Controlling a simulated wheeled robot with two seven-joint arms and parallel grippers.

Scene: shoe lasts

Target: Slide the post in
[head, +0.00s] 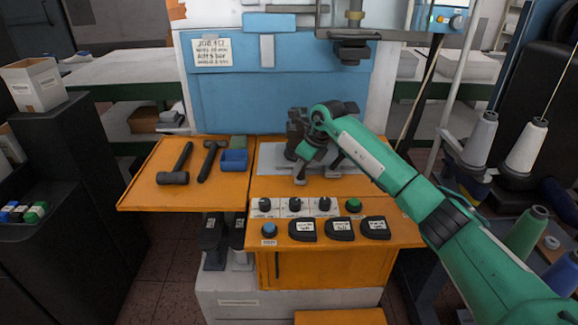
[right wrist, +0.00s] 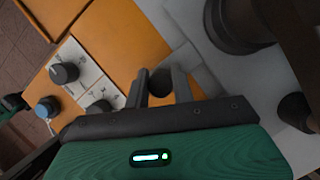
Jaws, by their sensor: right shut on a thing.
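My right gripper (head: 317,171) reaches in from the right, low over the light grey plate (head: 270,162) on the orange bench. In the right wrist view, its fingers (right wrist: 159,88) are shut on a small dark round piece (right wrist: 160,80), probably the post, seen nearly end-on. The head view does not show this piece clearly. A dark upright fixture (head: 295,133) stands at the back of the plate beside my wrist. Large dark round parts (right wrist: 238,22) show near the fingers in the right wrist view. I cannot make out a hole for the post. My left gripper is not in view.
Two dark hammers (head: 176,168) and a blue bin (head: 234,160) lie on the left wing. A row of knobs (head: 295,205) and several labelled black pieces (head: 340,230) line the front. A dark press head (head: 351,52) hangs above the plate. Thread cones (head: 480,138) stand right.

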